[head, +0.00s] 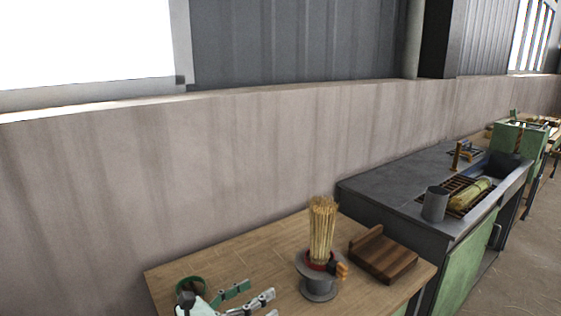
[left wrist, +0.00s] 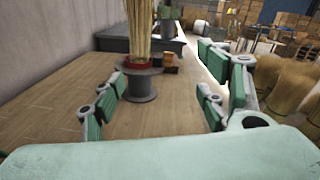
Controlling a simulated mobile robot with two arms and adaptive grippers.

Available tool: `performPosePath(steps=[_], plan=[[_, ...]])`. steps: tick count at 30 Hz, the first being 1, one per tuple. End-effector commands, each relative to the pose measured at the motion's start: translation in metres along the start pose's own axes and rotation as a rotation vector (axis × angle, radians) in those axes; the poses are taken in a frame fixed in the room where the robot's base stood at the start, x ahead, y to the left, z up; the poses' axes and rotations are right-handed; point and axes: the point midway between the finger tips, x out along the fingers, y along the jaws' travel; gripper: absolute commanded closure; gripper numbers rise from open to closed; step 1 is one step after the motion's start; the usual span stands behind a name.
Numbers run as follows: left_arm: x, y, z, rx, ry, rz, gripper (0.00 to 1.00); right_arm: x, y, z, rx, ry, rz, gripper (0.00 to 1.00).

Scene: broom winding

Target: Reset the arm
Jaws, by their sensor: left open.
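My left gripper (head: 245,297) is at the bottom edge of the head view, over the near part of the wooden table. Its green-padded fingers are spread apart and empty; they also show in the left wrist view (left wrist: 160,95). A bundle of straw (head: 322,228) stands upright in a grey spool-shaped holder (head: 320,287) with a red band at its base. The bundle (left wrist: 140,30) and holder (left wrist: 141,85) appear beyond the fingers in the left wrist view, apart from them. My right gripper is not in view.
The wooden table (head: 235,257) also bears a dark wooden block (head: 383,257) right of the holder. A dark workbench (head: 385,186) adjoins it, with a grey cup (head: 434,204) and a straw bundle (head: 468,196). A wall (head: 190,180) runs behind. The table left of the holder is mostly clear.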

Motion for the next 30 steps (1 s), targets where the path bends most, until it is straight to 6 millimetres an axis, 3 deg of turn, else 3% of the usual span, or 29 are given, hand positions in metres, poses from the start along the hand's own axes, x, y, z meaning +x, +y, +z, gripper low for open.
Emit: performPosePath(steps=[5, 10, 13, 16, 20, 23, 26, 30], plan=[[-0.008, -0.002, 0.026, -0.192, -0.154, 0.050, 0.32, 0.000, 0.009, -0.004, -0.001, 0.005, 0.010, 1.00], [-0.028, 0.009, 0.052, -0.451, -0.342, 0.127, 0.32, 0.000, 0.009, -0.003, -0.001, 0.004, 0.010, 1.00], [-0.051, 0.025, 0.062, -0.675, -0.486, 0.201, 0.32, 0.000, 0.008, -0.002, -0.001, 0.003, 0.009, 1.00], [-0.085, 0.048, 0.057, -0.968, -0.653, 0.313, 0.32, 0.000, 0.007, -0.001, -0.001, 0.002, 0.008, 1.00], [-0.136, 0.076, 0.021, -1.359, -0.849, 0.494, 0.32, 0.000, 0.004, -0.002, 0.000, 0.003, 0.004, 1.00], [-0.175, 0.082, -0.025, -1.652, -0.976, 0.661, 0.32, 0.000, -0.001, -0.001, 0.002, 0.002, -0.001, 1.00], [-0.210, 0.071, -0.081, -1.929, -1.078, 0.854, 0.32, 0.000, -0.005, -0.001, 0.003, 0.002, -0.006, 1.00], [-0.248, 0.033, -0.147, -2.230, -1.161, 1.129, 0.32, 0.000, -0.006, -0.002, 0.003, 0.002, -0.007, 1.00]])
